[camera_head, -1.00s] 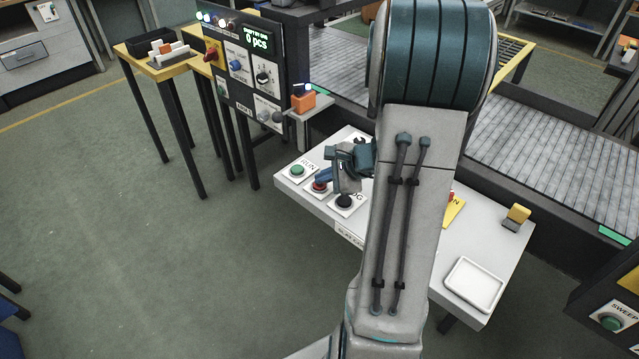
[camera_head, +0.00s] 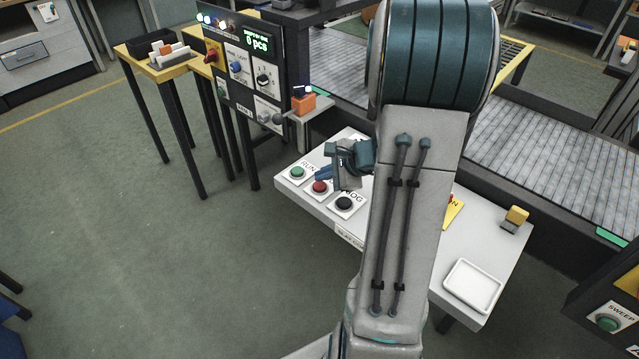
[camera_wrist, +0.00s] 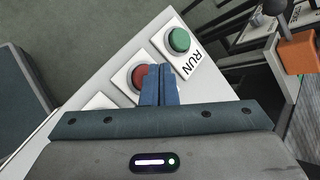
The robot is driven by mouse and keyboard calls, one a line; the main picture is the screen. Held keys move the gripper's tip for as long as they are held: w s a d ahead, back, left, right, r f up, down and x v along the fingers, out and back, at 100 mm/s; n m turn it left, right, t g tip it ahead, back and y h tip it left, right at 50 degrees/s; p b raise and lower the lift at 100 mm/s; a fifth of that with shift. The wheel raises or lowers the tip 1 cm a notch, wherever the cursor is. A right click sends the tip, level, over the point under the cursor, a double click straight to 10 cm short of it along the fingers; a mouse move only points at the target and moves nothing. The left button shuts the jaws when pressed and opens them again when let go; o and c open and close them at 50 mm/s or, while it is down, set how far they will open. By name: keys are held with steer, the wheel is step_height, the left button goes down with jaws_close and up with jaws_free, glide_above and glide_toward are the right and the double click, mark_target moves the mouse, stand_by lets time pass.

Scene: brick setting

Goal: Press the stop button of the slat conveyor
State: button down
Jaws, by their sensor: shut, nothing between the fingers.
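A red button (camera_head: 319,187) sits on a white plate on the table's control panel, between the green RUN button (camera_head: 297,172) and the black JOG button (camera_head: 344,203). My gripper (camera_head: 322,176) is shut and empty, its blue fingertips just behind the red button in the head view. In the wrist view the fingertips (camera_wrist: 160,72) overlap the right side of the red button (camera_wrist: 141,76), and the green button (camera_wrist: 179,40) lies up and to the right. The red button's label is hidden. I cannot tell whether the fingers touch the button.
A control box (camera_head: 250,75) reading 0 pcs stands at back left, near an orange block (camera_head: 303,103).

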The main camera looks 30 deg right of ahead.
mark_target(324, 186)
steer(key=shift+r+p, duration=1.85)
steer(key=shift+r, duration=0.75)
steer(key=shift+f, duration=0.1)
steer(key=s+a+r+n+g+p, duration=0.1)
steer(key=s+a+r+n+g, duration=0.25)
steer(key=s+a+n, duration=0.3)
steer(key=s+a+r+n+g, duration=0.2)
steer(key=s+a+r+n, duration=0.25)
steer(key=a+n, duration=0.3)
steer(key=s+r+n+h, duration=0.2)
steer(key=s+n+h, duration=0.2)
steer(key=s+n, duration=0.2)
steer(key=shift+s+a+r+h, duration=0.3)
steer(key=shift+s+a+h, duration=0.05)
steer(key=shift+h, duration=0.05)
steer(key=shift+t, duration=0.25)
